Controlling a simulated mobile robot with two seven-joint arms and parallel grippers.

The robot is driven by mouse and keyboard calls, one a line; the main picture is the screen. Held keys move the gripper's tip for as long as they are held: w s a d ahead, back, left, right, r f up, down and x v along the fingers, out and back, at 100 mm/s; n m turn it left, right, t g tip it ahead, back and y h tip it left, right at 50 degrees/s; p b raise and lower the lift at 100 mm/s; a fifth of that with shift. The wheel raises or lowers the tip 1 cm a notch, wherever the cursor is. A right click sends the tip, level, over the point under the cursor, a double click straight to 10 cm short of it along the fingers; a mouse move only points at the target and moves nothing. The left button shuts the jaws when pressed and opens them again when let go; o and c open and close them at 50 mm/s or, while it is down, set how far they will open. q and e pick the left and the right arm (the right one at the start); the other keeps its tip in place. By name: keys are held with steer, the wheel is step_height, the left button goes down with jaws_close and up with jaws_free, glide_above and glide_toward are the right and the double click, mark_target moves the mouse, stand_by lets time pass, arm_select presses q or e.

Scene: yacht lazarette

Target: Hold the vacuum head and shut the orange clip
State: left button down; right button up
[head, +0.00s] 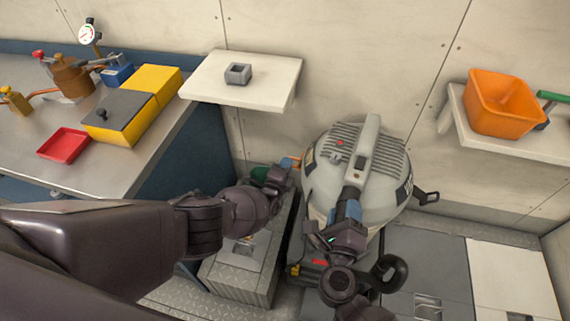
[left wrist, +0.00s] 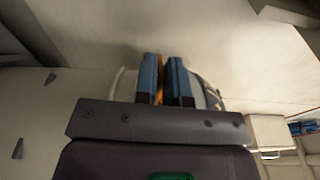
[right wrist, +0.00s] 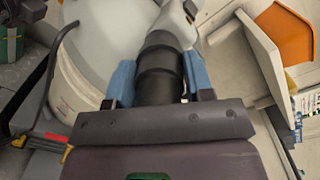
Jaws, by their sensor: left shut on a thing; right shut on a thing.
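The vacuum head (head: 325,165) is a pale grey dome with vents and a raised light grey handle (head: 368,140), standing at the centre right. My right gripper (head: 347,211) is shut on the black neck (right wrist: 160,78) of that handle, with a blue finger on each side. The orange clip (head: 296,162) is at the vacuum's left side, mostly hidden in the head view. My left gripper (head: 284,165) is shut on it. In the left wrist view a thin orange strip of the clip (left wrist: 160,82) shows between the blue fingers. Whether the clip is latched cannot be seen.
A wall shelf (head: 280,93) with a grey block (head: 238,73) hangs behind the left arm. A right shelf (head: 515,136) holds an orange bin (head: 498,105). The bench at left carries a red tray (head: 63,146) and a yellow box (head: 118,120). A black hatch latch (head: 428,197) sticks out right of the vacuum.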

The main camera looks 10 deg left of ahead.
arm_select(q)
steer(key=shift+s+a+f, duration=0.1)
steer(key=shift+s+f, duration=0.1)
steer(key=shift+f, duration=0.05)
steer(key=c, duration=1.4)
jaws_free()
steer(key=shift+o, duration=0.9)
steer(key=shift+w+r, duration=0.1)
steer(key=shift+r, duration=0.05)
steer(key=s+a, duration=0.1)
steer(key=s, duration=1.1)
steer(key=shift+a, duration=0.3)
